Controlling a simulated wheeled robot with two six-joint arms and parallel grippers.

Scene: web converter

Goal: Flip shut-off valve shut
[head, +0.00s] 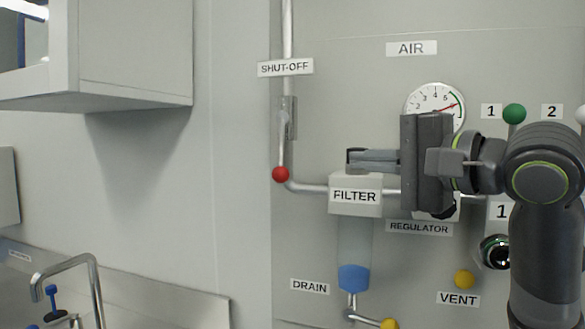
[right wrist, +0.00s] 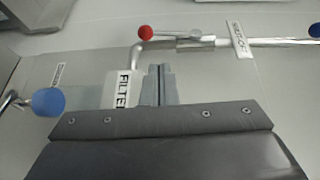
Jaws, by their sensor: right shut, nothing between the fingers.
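The shut-off valve sits on the vertical pipe under the SHUT-OFF label (head: 285,68). Its lever (head: 282,145) hangs down along the pipe and ends in a red ball knob (head: 280,174). In the right wrist view the red knob (right wrist: 145,32) is at the top, beyond the fingertips. My right gripper (head: 350,160) is shut and empty, pointing left, in front of the top of the filter and to the right of the red knob, apart from it. Its closed fingers also show in the right wrist view (right wrist: 158,72). My left gripper is not in view.
The FILTER block (head: 355,208) with its blue-bottomed bowl (head: 353,278) is below my right fingers. A pressure gauge (head: 434,103) is partly hidden by my gripper. A green knob (head: 514,114) is at right. A grey cabinet (head: 120,55) juts out upper left.

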